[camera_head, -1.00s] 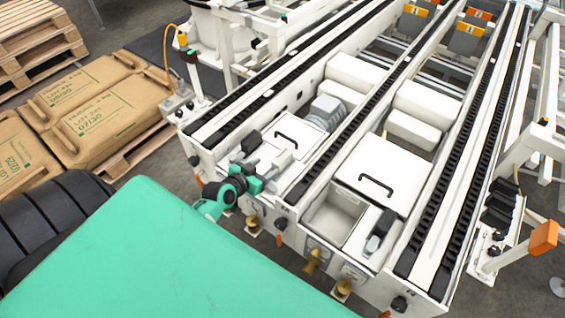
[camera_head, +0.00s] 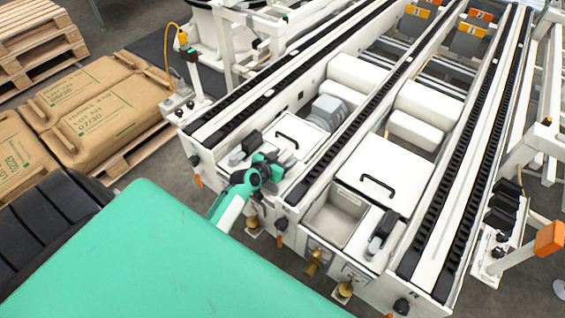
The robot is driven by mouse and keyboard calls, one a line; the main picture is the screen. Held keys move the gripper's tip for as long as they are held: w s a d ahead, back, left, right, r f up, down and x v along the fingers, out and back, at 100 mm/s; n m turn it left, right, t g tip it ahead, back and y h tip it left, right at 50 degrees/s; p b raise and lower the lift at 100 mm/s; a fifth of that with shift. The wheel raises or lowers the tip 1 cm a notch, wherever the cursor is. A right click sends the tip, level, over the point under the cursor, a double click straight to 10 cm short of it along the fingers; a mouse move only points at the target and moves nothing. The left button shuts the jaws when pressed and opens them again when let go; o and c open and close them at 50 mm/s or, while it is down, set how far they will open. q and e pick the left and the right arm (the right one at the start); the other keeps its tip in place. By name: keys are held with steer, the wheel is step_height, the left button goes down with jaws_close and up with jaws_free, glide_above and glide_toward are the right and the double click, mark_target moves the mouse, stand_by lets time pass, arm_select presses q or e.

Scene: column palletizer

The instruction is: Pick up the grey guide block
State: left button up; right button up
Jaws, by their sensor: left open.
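A dark grey block (camera_head: 251,142), which may be the guide block, stands on the left bay of the white conveyor frame. A similar dark grey block (camera_head: 383,226) stands on the right bay, beside an open bin. I cannot tell for certain which is the guide block. My left gripper (camera_head: 286,159) is open, low over the left bay, just right of the first block and apart from it. Its fingers are small and partly hidden by the green wrist. My right gripper is out of view.
White lids with black handles (camera_head: 375,183) and black roller chains (camera_head: 351,117) run along the conveyor frame (camera_head: 400,292). Brown sacks (camera_head: 100,110) on pallets lie at the left. An orange box (camera_head: 549,238) stands at the right.

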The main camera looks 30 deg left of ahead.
arm_select(q)
steer(key=shift+c, duration=0.2)
steer(key=c, duration=1.1)
steer(key=shift+o, duration=0.2)
